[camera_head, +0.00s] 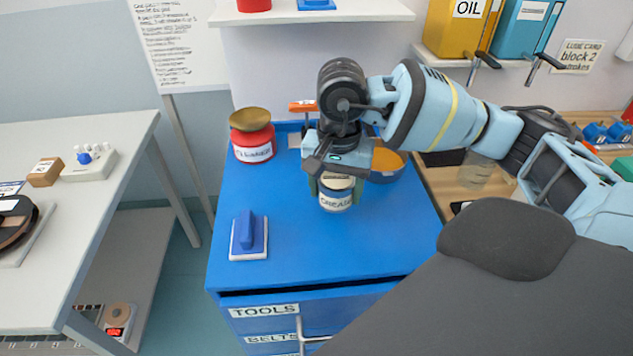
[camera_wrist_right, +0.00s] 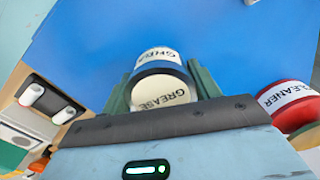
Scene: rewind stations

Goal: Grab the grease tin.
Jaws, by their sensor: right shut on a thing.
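The grease tin (camera_head: 336,193) is a small round tin with a pale lid and a label reading GREASE. It is at the blue cabinet top (camera_head: 300,250), under my right gripper (camera_head: 335,182). My right gripper is shut on the tin, with one green finger on each side of it. In the right wrist view the tin (camera_wrist_right: 160,88) sits between the two fingers (camera_wrist_right: 160,92), its lid toward the camera. I cannot tell whether the tin touches the cabinet top. My left gripper is not in view.
A red cleaner tin (camera_head: 253,140) stands at the back left, with an orange-handled tool (camera_head: 302,106) near it. An orange-topped bowl (camera_head: 388,163) is close on the right of my gripper. A blue block with a handle (camera_head: 248,237) lies at front left. The front right top is clear.

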